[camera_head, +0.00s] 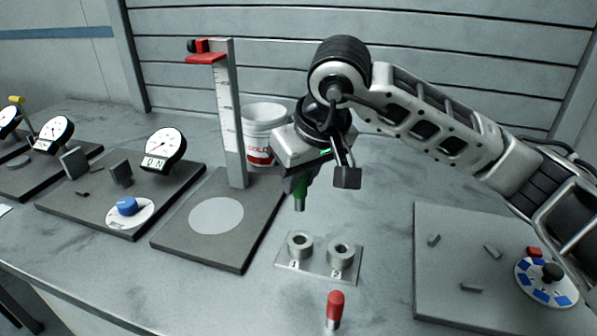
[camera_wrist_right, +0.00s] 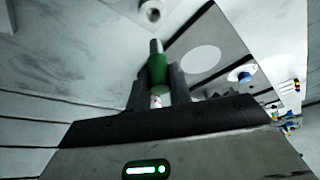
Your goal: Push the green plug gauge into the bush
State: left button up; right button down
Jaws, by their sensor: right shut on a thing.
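My right gripper (camera_head: 297,184) is shut on the green plug gauge (camera_head: 300,202), which points down with its grey metal end below the fingers. The gauge is above the table, behind and above two grey ring-shaped bushes, apart from both. The bush marked 1 (camera_head: 300,250) is at left and the bush marked 2 (camera_head: 341,260) at right, both on a thin clear plate (camera_head: 318,272). In the right wrist view the green gauge (camera_wrist_right: 157,70) sits between the two dark fingers (camera_wrist_right: 157,88), and one bush (camera_wrist_right: 150,11) shows at the top edge. My left gripper is not in view.
A red-handled gauge (camera_head: 335,304) stands in front of the plate. A height stand (camera_head: 232,130) on a dark base (camera_head: 180,237) is at left, a white bucket (camera_head: 262,120) behind it. Dial gauges stand further left. A grey board (camera_head: 450,220) with small parts is at right.

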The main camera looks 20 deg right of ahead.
aim_at(303, 208)
jog(key=shift+f+b, duration=0.2)
jog(key=shift+b, duration=0.3)
notch_tip(303, 208, down, 3)
jog(key=b, duration=0.3)
jog(key=shift+f, duration=0.15)
jog(key=shift+f+b, duration=1)
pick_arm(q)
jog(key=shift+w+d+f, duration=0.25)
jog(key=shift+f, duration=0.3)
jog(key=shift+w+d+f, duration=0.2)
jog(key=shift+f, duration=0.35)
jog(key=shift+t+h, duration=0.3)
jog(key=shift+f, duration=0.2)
pick_arm(e)
jog(key=shift+f, duration=0.1)
pick_arm(q)
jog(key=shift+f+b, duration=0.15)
jog(key=shift+b, duration=0.15)
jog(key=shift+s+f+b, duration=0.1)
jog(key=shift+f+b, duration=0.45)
